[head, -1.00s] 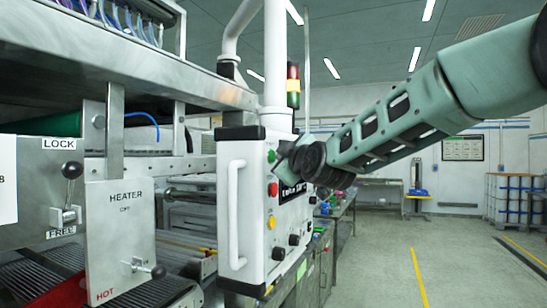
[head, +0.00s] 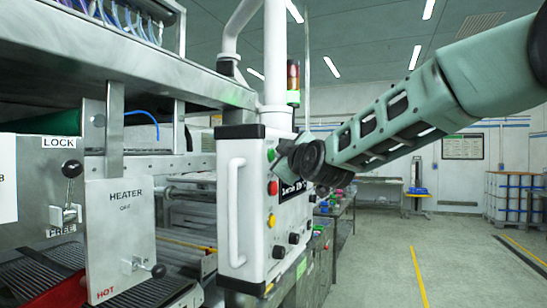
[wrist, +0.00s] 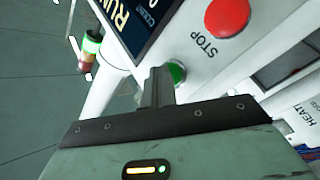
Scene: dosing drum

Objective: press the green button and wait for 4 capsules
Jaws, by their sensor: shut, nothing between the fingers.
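The green button (wrist: 177,72) is on the white control panel, partly hidden behind my fingers in the wrist view. In the head view its edge (head: 271,154) shows just left of my gripper. My gripper (wrist: 160,76) is shut and empty, with its tips at the button; whether they touch it I cannot tell. The panel's dark display (wrist: 150,22) shows "RUN" in the wrist view. No capsules are visible.
A red STOP button (wrist: 227,17) is beside the green one. The panel (head: 240,205) also carries a yellow button (head: 271,221) and dark knobs. A heater plate (head: 120,235) with a lever is at the left. Open floor (head: 385,260) lies to the right.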

